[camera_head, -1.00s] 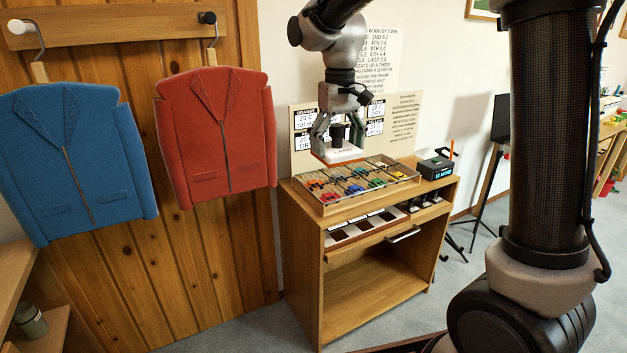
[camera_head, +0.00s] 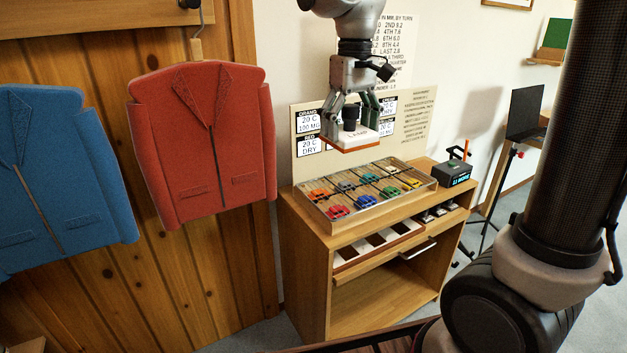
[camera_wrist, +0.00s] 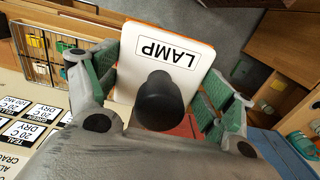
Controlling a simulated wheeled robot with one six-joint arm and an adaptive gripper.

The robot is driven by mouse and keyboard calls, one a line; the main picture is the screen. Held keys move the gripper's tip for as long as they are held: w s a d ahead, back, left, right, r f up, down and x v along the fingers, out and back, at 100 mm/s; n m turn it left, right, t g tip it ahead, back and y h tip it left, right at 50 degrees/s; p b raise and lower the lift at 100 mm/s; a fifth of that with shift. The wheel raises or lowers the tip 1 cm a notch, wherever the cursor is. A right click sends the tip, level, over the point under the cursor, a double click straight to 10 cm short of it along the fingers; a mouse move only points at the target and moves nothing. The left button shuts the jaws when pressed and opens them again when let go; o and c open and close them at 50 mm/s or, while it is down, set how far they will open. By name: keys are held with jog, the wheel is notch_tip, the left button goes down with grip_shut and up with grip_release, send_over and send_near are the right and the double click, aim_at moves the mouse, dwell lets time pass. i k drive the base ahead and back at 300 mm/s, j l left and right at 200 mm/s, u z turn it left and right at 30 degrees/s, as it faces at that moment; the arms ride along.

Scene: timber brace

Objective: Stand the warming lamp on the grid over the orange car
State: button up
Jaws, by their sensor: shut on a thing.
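The warming lamp (camera_head: 357,140) is a white slab with an orange underside, a black knob on top and the word LAMP. My gripper (camera_head: 351,122) is shut on its black knob and holds it level, above the back of the tray. In the wrist view the lamp (camera_wrist: 190,62) sits between the green fingers of my gripper (camera_wrist: 160,95). The grid (camera_head: 372,180) covers a shallow tray of coloured cars on the cabinet top. The orange car (camera_head: 319,195) is at the tray's left end, behind the red car (camera_head: 337,211). A gap shows between lamp and grid.
A small dark device (camera_head: 455,172) with a lit display stands right of the tray. A printed board (camera_head: 415,125) stands behind it. A drawer (camera_head: 375,245) is partly open below. A red jacket (camera_head: 210,145) and blue jacket (camera_head: 60,180) hang at left.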

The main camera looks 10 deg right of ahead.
aim_at(319, 187)
jog(key=i, duration=0.95)
